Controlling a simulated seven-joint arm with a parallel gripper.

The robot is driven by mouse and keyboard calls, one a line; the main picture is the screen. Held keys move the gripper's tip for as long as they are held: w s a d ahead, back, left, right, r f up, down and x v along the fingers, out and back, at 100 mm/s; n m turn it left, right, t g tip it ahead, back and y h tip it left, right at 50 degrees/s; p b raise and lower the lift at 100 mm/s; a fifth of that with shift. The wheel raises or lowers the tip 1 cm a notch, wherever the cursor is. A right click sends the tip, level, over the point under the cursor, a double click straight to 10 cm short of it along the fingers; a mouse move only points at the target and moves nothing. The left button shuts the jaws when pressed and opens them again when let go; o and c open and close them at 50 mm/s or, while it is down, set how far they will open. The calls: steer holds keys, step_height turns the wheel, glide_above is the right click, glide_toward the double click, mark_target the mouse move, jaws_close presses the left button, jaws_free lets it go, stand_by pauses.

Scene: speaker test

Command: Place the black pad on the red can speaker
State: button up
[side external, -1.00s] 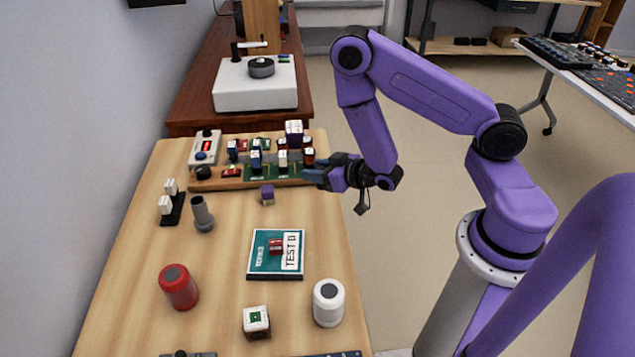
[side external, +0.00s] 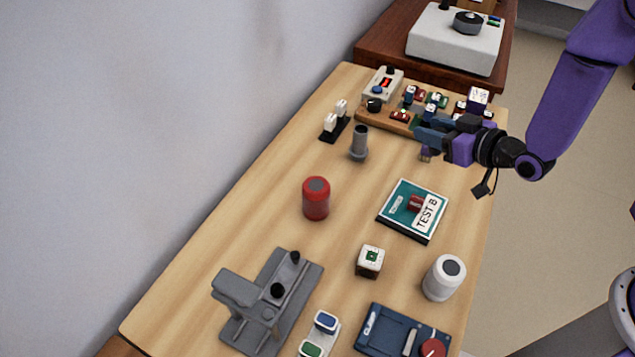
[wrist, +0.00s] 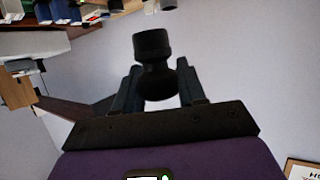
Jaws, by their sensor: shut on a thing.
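The red can speaker (side external: 316,199) stands upright on the wooden table in the side view, with a dark grey round top. My gripper (side external: 424,135) is at the front of the parts board, well behind and right of the red can. In the wrist view my gripper (wrist: 160,88) has its two fingers around a dark knob-shaped thing (wrist: 152,48) with a narrow neck. Whether this is the black pad I cannot tell. In the side view the held thing is not clear.
The parts board (side external: 398,121) is crowded with small blocks. A grey cylinder (side external: 359,144), a TEST B board (side external: 388,219), a white can (side external: 443,278) and a grey fixture (side external: 237,336) stand on the table. Bare wood surrounds the red can.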

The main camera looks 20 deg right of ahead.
steer(key=s+a+r+n+g+y, duration=0.1)
steer(key=s+a+r+n+y, duration=0.15)
steer(key=a, duration=0.55)
steer(key=s+a+r+n+g+y, duration=0.1)
steer(key=s+a+r, duration=0.3)
steer(key=a, duration=0.3)
glide_above(311, 182)
steer(key=f, duration=0.9)
steer(key=shift+s+d+f, duration=0.15)
steer(key=shift+s+d, duration=0.05)
steer(key=shift+s, duration=0.05)
steer(key=shift+w+a+f, duration=0.1)
steer(key=shift+a+f, duration=0.05)
steer(key=shift+f, duration=0.8)
steer(key=shift+w+a+f, duration=0.1)
steer(key=shift+f, duration=0.8)
steer(key=shift+f, duration=0.15)
steer(key=o, duration=1.1)
